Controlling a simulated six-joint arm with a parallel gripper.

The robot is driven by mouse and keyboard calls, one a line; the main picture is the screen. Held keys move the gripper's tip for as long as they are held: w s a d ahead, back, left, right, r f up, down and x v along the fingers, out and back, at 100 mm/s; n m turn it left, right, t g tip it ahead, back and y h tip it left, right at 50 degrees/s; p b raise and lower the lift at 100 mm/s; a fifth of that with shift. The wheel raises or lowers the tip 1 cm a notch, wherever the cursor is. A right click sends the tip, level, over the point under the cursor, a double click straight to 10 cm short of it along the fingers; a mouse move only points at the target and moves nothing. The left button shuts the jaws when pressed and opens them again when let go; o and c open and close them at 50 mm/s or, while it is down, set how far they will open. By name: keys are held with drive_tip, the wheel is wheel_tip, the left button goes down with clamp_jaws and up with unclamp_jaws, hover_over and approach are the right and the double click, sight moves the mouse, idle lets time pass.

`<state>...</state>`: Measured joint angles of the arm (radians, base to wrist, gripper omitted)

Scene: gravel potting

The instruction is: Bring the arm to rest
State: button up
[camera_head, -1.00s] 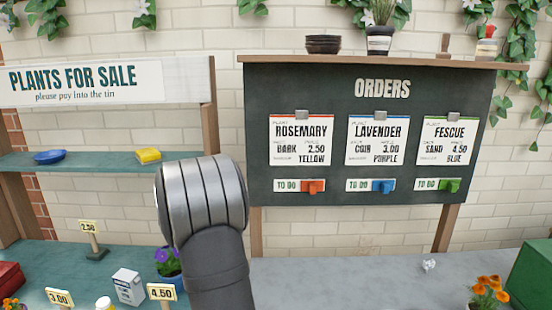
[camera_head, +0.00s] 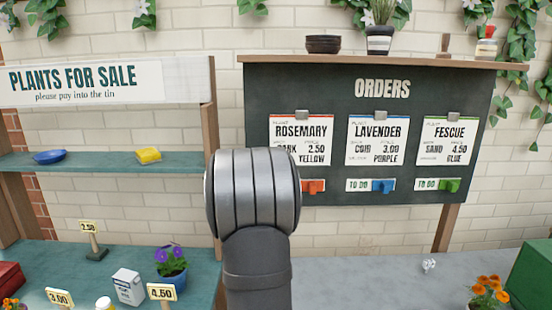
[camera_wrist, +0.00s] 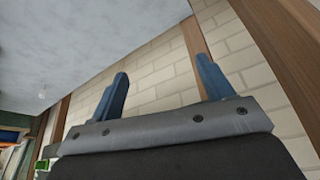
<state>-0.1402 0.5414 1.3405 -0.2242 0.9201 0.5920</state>
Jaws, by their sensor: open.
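My gripper (camera_wrist: 162,85) shows in the wrist view with its two blue fingers spread wide apart and nothing between them. Behind the fingers are the white brick wall (camera_wrist: 165,75) and wooden posts. In the head view my arm's grey, ribbed joint rises in the lower middle, in front of the left end of the orders board (camera_head: 370,88). It hides part of the Rosemary card (camera_head: 312,130) and its TO DO label. The gripper itself does not show in the head view.
A grey worktop (camera_head: 370,280) stretches to the right, mostly clear, with a crumpled scrap (camera_head: 429,264), orange flowers (camera_head: 488,290) and a green box (camera_head: 532,280). On the left, the teal stall counter (camera_head: 205,260) holds a purple-flowered pot (camera_head: 172,264) and price signs. A shelf (camera_head: 105,163) hangs above it.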

drive_tip(key=d, duration=0.3)
drive_tip(key=shift+m, duration=0.3)
